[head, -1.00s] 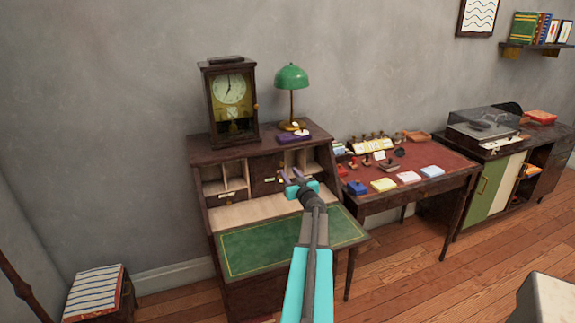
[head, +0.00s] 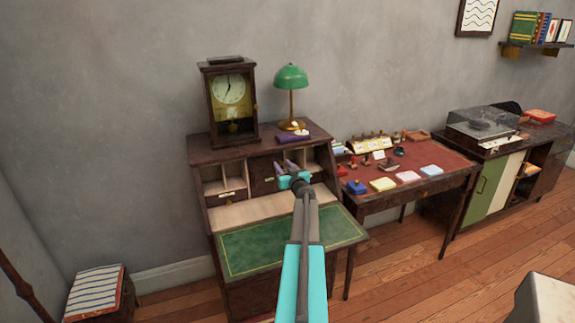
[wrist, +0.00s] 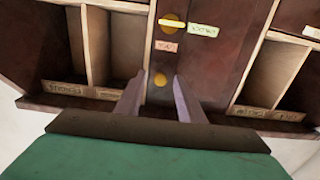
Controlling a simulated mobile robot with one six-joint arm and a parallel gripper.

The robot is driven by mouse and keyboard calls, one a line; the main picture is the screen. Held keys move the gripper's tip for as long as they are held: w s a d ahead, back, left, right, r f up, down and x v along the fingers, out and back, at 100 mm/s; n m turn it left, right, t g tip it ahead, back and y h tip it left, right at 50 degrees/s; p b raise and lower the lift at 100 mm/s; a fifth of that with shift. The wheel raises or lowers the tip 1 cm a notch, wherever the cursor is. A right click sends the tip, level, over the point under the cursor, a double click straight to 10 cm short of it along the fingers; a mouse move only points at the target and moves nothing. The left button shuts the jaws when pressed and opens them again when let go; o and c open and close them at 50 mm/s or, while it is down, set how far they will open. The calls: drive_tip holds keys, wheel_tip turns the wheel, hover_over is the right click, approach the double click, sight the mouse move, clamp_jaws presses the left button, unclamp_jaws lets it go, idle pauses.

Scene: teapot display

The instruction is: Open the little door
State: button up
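The little door (head: 261,177) is a dark wood panel in the middle of the writing desk, between open pigeonholes. In the wrist view the dark central panel (wrist: 205,65) carries a small round brass knob (wrist: 160,80) and a brass fitting (wrist: 172,22) above it, with small paper labels beside. The door looks shut. My gripper (wrist: 160,88) is open, its two pale purple fingers apart, with the knob showing between their tips. I cannot tell whether they touch the panel. In the head view my gripper (head: 283,166) partly covers the panel's right side.
A clock (head: 231,100) and a green lamp (head: 291,78) stand on the desk top. The green writing surface (head: 260,245) folds out below my arm. Pigeonholes (wrist: 112,45) flank the panel. A red-topped table (head: 450,165) with small items stands to the right.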

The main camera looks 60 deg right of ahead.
clamp_jaws()
